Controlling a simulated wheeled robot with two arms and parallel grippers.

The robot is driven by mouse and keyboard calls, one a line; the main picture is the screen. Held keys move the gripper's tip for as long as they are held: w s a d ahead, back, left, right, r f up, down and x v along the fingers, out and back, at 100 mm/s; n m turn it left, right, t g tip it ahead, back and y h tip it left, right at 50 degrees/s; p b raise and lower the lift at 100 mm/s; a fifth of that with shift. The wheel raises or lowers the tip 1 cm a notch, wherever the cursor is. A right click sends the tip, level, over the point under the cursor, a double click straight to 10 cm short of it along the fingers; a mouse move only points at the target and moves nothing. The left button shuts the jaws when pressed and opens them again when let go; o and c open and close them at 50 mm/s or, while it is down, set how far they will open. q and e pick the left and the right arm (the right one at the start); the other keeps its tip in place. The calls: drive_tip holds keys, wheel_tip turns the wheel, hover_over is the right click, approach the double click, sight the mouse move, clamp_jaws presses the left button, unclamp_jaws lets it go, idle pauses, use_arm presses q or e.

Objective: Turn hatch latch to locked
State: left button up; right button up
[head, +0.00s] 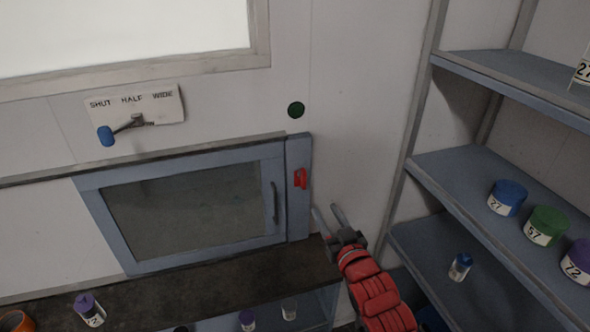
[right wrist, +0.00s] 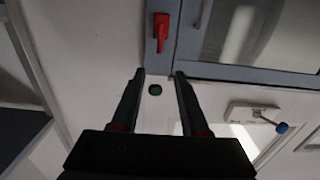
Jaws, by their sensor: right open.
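The red hatch latch (head: 300,179) sits on the blue-grey strip right of the hatch door (head: 190,210). Its handle looks roughly vertical; which setting that is I cannot tell. The latch also shows at the top of the right wrist view (right wrist: 161,30), where the picture is upside down. My right gripper (head: 326,210) is open and empty, just below and right of the latch in the head view and apart from it. In the wrist view its fingertips (right wrist: 160,72) show with nothing between them. My left gripper is not in view.
A blue-tipped lever (head: 106,136) on a plate marked SHUT, HALF, WIDE and a dark green button (head: 296,110) are above the hatch. A dark counter (head: 250,275) runs below it. Shelves (head: 470,195) with numbered jars stand at right. Bare wall lies between hatch and shelves.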

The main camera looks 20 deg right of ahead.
drive_tip(key=b, duration=1.2)
approach(305, 175)
drive_tip(key=shift+f, duration=0.55)
drive_tip(key=w+p, duration=0.1)
drive_tip(key=w, duration=0.2)
drive_tip(key=w+p, duration=0.2)
drive_tip(key=w, duration=0.1)
drive_tip(key=w+r+p, duration=0.1)
drive_tip(key=w+p, duration=0.1)
drive_tip(key=w, duration=0.2)
drive_tip(key=shift+a, duration=0.1)
drive_tip(key=shift+w+f, duration=0.1)
drive_tip(key=shift+w, duration=0.45)
drive_tip(key=shift+c, duration=0.3)
clamp_jaws()
